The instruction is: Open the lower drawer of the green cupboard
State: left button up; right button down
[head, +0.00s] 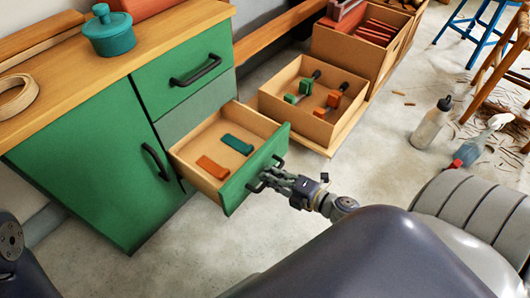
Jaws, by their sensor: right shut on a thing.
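The green cupboard (90,165) stands at the left with a wooden top. Its lower drawer (237,185) is pulled well out, and its inside shows. An orange item (212,167) and a teal item (237,144) lie flat in it. My right gripper (268,180) is shut on the black handle (257,187) at the front of this drawer. The upper drawer (190,75) is closed. My left gripper is not in view; only a dark part of my body shows at the left edge.
A cardboard box (275,103) with orange and green tools sits on a low board right of the drawer. A larger box (335,50) stands behind it. Bottles (430,125) and wood shavings are on the floor at right. The floor before the cupboard is clear.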

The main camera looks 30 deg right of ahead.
jog(key=shift+r, duration=0.1)
jog(key=c, duration=1.7)
grip_release()
jog(key=shift+o, duration=0.2)
jog(key=shift+s+d, duration=0.1)
jog(key=shift+s, duration=0.1)
jog(key=v, duration=1.1)
jog(key=shift+s, duration=0.25)
jog(key=shift+r, duration=0.15)
